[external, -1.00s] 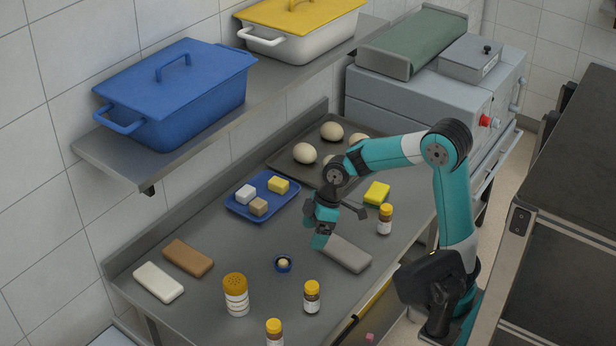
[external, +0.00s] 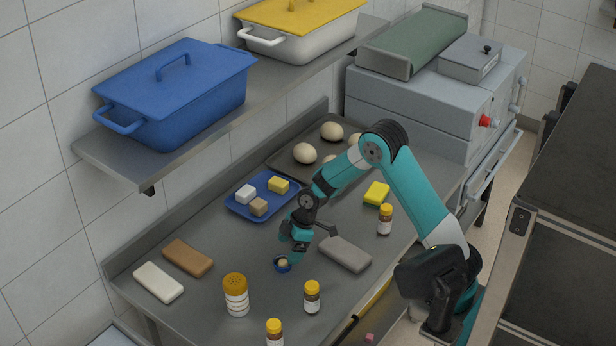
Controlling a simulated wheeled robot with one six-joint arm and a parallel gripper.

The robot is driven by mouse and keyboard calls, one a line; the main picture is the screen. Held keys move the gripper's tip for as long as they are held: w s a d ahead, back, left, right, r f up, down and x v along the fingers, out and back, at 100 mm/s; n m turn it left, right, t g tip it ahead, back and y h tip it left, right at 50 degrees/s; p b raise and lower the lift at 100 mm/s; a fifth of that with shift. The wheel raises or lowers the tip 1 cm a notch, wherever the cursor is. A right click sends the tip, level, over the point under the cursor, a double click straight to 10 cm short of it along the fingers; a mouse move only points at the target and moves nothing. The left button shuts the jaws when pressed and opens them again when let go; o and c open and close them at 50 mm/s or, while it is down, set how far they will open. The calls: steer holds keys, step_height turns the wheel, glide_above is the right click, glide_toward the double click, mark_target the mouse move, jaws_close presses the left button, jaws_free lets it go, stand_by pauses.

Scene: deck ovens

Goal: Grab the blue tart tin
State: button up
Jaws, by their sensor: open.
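A grey block (external: 344,253) lies just right of my gripper. A blue tray (external: 240,207) with several small cubes is behind. A shaker (external: 236,294) and a bottle (external: 312,297) stand in front. A shelf (external: 180,150) overhangs the back left.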

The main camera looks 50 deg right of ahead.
mark_target(282, 263)
steer(key=p+x, duration=0.1)
steer(key=x, duration=0.4)
steer(key=shift+s+f, duration=0.1)
steer(key=shift+f, duration=0.1)
steer(key=c, duration=1)
